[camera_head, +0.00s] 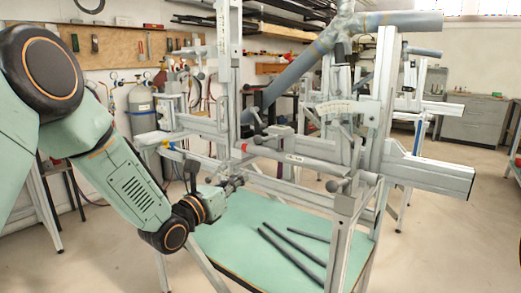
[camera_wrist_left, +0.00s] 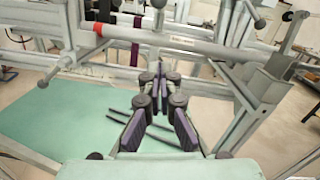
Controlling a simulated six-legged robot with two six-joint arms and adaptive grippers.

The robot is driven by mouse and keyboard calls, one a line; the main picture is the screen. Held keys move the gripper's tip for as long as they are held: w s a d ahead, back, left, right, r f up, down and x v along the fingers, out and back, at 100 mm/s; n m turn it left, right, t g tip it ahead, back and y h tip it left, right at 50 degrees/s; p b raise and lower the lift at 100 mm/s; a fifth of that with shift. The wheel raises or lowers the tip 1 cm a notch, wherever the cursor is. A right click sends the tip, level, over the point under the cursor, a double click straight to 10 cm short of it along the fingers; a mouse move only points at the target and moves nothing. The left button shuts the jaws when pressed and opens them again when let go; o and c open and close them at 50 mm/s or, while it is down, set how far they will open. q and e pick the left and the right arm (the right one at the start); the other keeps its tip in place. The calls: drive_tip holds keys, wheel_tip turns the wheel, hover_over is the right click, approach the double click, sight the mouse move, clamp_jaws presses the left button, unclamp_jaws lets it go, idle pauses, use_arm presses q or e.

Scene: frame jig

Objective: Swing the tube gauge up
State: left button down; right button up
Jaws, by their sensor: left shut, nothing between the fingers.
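A grey tube (camera_head: 295,160) with a red band at its left end and a small label lies roughly level across the frame jig (camera_head: 388,110); it looks like the tube gauge, though I cannot be sure. It also crosses the upper part of the left wrist view (camera_wrist_left: 155,37), with a round-ended knob near its right end. My left gripper (camera_head: 235,182) is below and left of the tube in the head view, apart from it. In the left wrist view its dark fingers (camera_wrist_left: 160,74) converge, shut and empty, below the tube. My right gripper is not in view.
A green table (camera_head: 225,237) under the jig carries several dark rods (camera_head: 290,257). Jig posts, rails and clamp handles crowd around the gripper. A thick grey tube (camera_head: 290,80) slopes across the jig's top. A gas cylinder (camera_head: 141,108) stands behind; open floor shows at left.

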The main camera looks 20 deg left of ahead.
use_arm(q)
drive_tip(key=w+d+r+b, duration=0.2)
drive_tip(key=w+r, duration=0.2)
drive_tip(key=w, duration=0.6)
drive_tip(key=shift+w+d+r, duration=0.2)
drive_tip(key=shift+r, duration=0.15)
drive_tip(key=shift+r, duration=0.1)
